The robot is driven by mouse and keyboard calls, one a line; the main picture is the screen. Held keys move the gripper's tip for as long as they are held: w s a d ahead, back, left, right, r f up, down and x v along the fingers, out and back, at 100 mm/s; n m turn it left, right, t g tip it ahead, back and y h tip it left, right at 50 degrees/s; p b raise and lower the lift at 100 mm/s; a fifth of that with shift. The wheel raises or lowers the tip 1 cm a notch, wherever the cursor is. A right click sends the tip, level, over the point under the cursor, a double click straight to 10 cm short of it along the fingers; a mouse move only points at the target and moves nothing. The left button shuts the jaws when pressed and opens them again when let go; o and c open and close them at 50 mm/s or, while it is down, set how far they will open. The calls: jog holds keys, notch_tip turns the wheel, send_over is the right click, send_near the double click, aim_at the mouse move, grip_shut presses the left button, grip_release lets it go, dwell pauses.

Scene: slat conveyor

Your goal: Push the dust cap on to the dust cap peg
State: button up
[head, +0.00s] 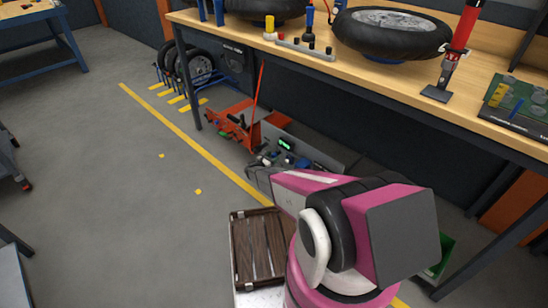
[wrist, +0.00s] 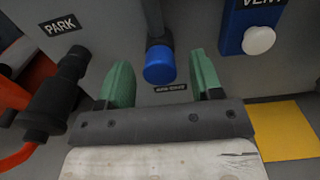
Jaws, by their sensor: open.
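In the wrist view a blue round cap (wrist: 160,67), which looks like the dust cap, sits at the end of a dark grey stem (wrist: 154,20). My gripper (wrist: 161,64) is open, with one green finger on each side of the blue cap. Gaps show between the cap and both fingers, so nothing is gripped. A small label below the cap is too blurred to read. I cannot pick out the dust cap peg for certain. In the head view my arm hides the gripper and part of the panel.
A black connector (wrist: 62,92) with an orange cable hangs left, under a PARK label (wrist: 61,25). A white knob (wrist: 258,40) on a blue block stands right, under a VENT label. An orange cart (head: 237,120) stands below the workbench (head: 370,80). A slatted crate (head: 235,250) is near my base.

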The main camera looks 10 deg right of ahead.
grip_shut()
jog(key=shift+a, duration=0.1)
dwell(0.4)
jog(key=shift+v, duration=2.9)
jog(key=shift+r, duration=0.1)
